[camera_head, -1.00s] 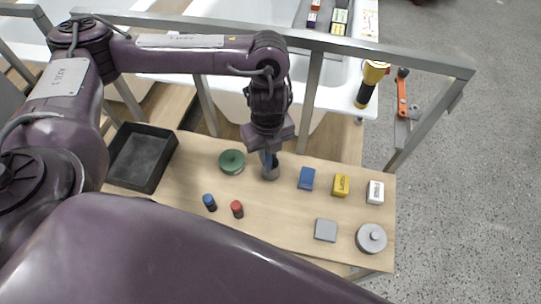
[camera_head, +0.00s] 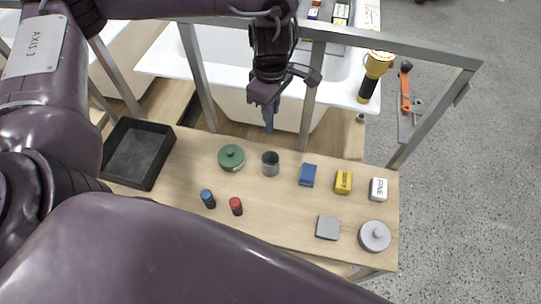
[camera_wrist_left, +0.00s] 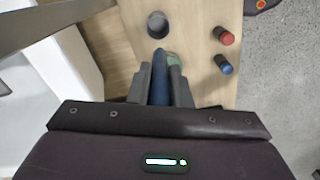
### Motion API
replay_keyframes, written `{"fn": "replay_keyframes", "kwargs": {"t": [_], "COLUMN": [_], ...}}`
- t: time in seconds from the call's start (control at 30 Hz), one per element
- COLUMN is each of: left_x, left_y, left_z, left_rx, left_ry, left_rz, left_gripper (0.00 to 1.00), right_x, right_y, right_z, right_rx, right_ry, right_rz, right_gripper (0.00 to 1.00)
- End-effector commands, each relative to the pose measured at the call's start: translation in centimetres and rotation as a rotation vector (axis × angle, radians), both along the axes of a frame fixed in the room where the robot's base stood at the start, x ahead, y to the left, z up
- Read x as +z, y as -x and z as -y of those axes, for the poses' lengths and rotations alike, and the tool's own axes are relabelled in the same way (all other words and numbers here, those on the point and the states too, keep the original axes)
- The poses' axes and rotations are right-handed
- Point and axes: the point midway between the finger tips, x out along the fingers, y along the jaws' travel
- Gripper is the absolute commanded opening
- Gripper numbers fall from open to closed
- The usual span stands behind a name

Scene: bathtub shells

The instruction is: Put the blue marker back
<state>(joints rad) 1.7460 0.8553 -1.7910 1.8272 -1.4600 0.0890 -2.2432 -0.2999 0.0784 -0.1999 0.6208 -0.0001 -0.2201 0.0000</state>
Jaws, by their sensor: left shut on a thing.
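My left gripper (camera_head: 268,97) is shut on the blue marker (camera_head: 269,117), a slim blue stick pointing down. It is raised clear of the wooden table, and in the head view it shows above and behind the grey cup (camera_head: 271,168). The left wrist view shows the marker (camera_wrist_left: 160,77) between the two dark fingers, its far end apart from the open round cup (camera_wrist_left: 157,20). The cup stands upright on the table and looks empty. My right gripper is not in view.
A black tray (camera_head: 113,156) is at the left. A metal rail (camera_head: 385,50) runs behind.

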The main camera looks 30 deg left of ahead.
Motion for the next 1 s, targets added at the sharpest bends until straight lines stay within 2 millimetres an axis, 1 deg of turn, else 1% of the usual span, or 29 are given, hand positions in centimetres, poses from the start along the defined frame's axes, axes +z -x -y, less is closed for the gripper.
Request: {"fn": "replay_keyframes", "kwargs": {"t": [0.03, 0.1, 0.17, 0.27, 0.37, 0.7, 0.8, 0.9, 1.0], "left_x": [0.2, 0.4, 0.5, -0.2, -2.2, -11.0, -13.2, -14.8, -15.5], "left_y": [-0.2, -0.3, -0.3, -0.3, -0.2, -0.2, -0.2, -0.3, -0.4], "left_z": [-0.1, -0.2, -0.2, -0.2, -0.2, -0.2, -0.1, -0.2, -0.2], "left_rx": [-0.067, -0.144, -0.190, -0.227, -0.233, -0.229, -0.230, -0.230, -0.232], "left_ry": [0.000, 0.000, 0.001, 0.002, 0.003, 0.004, 0.004, 0.003, 0.002], "left_rz": [0.003, 0.002, 0.002, -0.002, -0.006, -0.006, -0.004, -0.002, 0.000], "left_gripper": [0.00, 0.00, 0.00, 0.00, 0.00, 0.00, 0.00, 0.00, 0.00], "right_x": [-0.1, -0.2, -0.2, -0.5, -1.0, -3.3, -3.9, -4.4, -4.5], "right_y": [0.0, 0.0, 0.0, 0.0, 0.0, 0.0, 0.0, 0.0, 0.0], "right_z": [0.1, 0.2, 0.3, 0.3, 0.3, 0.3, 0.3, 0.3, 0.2], "right_rx": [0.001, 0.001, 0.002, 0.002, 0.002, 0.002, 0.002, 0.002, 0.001], "right_ry": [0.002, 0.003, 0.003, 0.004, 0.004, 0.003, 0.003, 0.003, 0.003], "right_rz": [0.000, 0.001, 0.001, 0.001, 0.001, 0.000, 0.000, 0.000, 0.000], "right_gripper": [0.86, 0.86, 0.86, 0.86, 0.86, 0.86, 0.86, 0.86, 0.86]}}
